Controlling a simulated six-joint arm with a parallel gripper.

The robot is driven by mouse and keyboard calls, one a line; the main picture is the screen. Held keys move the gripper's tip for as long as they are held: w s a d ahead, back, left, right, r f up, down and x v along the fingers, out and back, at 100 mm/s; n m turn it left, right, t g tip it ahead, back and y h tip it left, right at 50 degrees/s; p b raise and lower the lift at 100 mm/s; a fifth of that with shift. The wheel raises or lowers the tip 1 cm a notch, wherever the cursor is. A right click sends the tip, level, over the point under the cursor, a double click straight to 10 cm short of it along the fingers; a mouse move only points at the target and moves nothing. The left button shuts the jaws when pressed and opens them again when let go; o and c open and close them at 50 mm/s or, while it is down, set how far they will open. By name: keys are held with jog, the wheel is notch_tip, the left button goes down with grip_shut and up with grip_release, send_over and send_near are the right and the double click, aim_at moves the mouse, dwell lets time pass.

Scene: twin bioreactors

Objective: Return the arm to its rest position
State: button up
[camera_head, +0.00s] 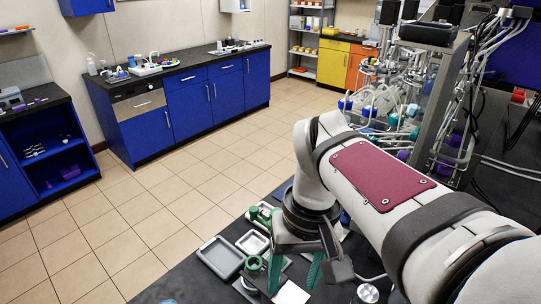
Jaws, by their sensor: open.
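My arm reaches in from the lower right of the head view, with its white and maroon forearm bent down at the wrist. My gripper (294,282) points down over the dark bench (187,285) near the bottom middle. Its two green fingers stand apart, and I see nothing held between them. A white flat item (291,293) lies below and behind the fingers. How high the fingertips are above it I cannot tell. The wrist hides part of the bench.
A grey tray (221,257), a smaller white tray (252,243) and green fittings (265,213) lie left of my gripper. The bioreactor glassware and tubing (385,100) stand close behind my forearm. Tiled floor (150,210) is open to the left, before blue cabinets (187,108).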

jog(key=shift+s+f, duration=0.15)
jog(key=shift+s, duration=0.1)
jog(key=s+f+m, duration=0.6)
jog(key=s+f, duration=0.1)
jog(key=s, duration=0.5)
jog(key=shift+s+d+f+y, duration=0.25)
jog(key=shift+s+d+y, duration=0.1)
jog(key=shift+d+y, duration=0.05)
